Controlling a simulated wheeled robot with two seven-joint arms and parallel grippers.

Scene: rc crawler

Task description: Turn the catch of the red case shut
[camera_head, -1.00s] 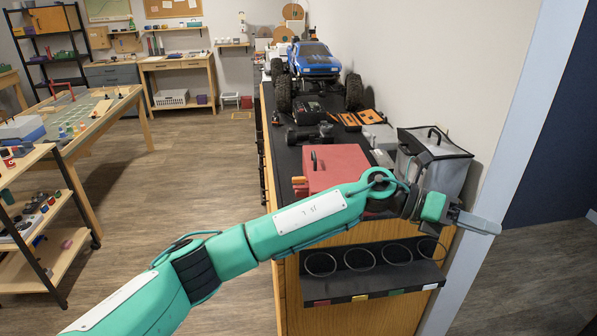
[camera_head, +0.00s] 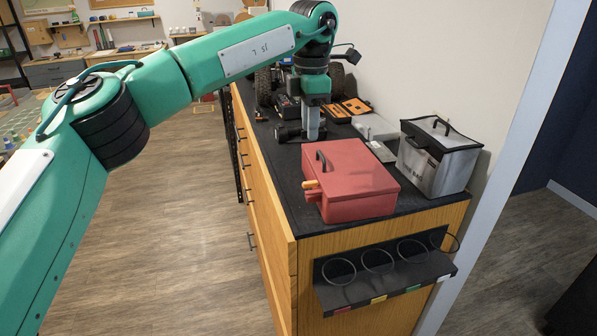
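The red case (camera_head: 352,182) sits on the dark counter top near its front end, lid down, with a dark handle (camera_head: 321,160) on top. A small orange piece (camera_head: 311,184), perhaps the catch, shows on its left side above a red block. My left gripper (camera_head: 312,134) points down over the counter just behind the case, apart from it. Its fingers are seen edge-on, so I cannot tell whether they are open. My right gripper is not in view.
A grey lidded box (camera_head: 436,160) stands right of the case by the wall. Orange-and-black items (camera_head: 348,108) and a grey box (camera_head: 375,127) lie behind. My arm hides most of the truck (camera_head: 337,75). A rack of rings (camera_head: 385,270) hangs on the counter's end.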

